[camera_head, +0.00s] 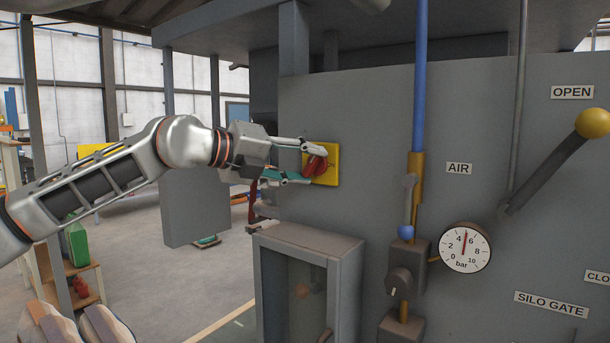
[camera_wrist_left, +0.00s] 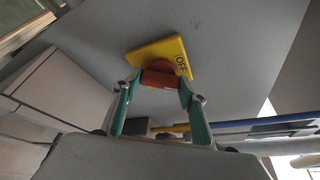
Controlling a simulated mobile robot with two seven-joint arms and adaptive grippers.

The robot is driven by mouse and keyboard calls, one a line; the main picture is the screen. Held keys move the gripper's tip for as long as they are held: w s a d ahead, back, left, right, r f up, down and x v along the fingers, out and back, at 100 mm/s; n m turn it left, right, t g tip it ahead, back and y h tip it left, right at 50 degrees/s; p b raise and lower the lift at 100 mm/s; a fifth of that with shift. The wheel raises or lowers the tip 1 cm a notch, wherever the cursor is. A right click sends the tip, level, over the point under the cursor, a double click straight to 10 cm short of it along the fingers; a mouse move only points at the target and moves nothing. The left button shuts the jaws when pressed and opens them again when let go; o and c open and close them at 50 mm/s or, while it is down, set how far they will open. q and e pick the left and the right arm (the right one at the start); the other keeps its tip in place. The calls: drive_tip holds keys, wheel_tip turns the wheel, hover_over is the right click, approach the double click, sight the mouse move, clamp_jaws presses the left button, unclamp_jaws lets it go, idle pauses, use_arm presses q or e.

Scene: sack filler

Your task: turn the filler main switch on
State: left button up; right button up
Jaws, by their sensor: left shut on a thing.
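The filler main switch is a red rotary handle (camera_head: 314,166) on a yellow plate (camera_head: 332,164) fixed to the grey machine panel. My left gripper (camera_head: 308,164) comes in from the left and is shut on the red handle. In the left wrist view, the two green fingers (camera_wrist_left: 160,88) stand on either side of the red handle (camera_wrist_left: 158,79). The word OFF shows on the yellow plate (camera_wrist_left: 150,52) beside the handle. The gripper partly hides the handle in the head view. My right gripper is not in view.
A grey cabinet with a glass door (camera_head: 340,260) stands below the switch. To the right are a blue pipe (camera_head: 420,80), a pressure gauge (camera_head: 465,247) and a lever with a yellow ball (camera_head: 592,123). Open floor (camera_head: 225,280) lies at the left.

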use_arm(q)
drive_tip(key=m+y+b, duration=0.1)
drive_tip(key=m, duration=0.1)
drive_tip(key=shift+d+m+y, duration=0.1)
drive_tip(key=shift+m+y, duration=0.2)
drive_tip(key=shift+m, duration=0.1)
drive_tip(key=shift+s+d+m+t+y+b, duration=0.1)
drive_tip(key=shift+m+t+y+b, duration=0.5)
drive_tip(key=shift+m, duration=0.6)
drive_tip(key=shift+m+t+y+b, duration=0.4)
drive_tip(key=shift+m+y, duration=0.5)
drive_tip(key=shift+m, duration=0.3)
drive_tip(key=o, duration=1.1)
drive_tip(key=shift+s+r, duration=0.1)
drive_tip(key=shift+r, duration=0.05)
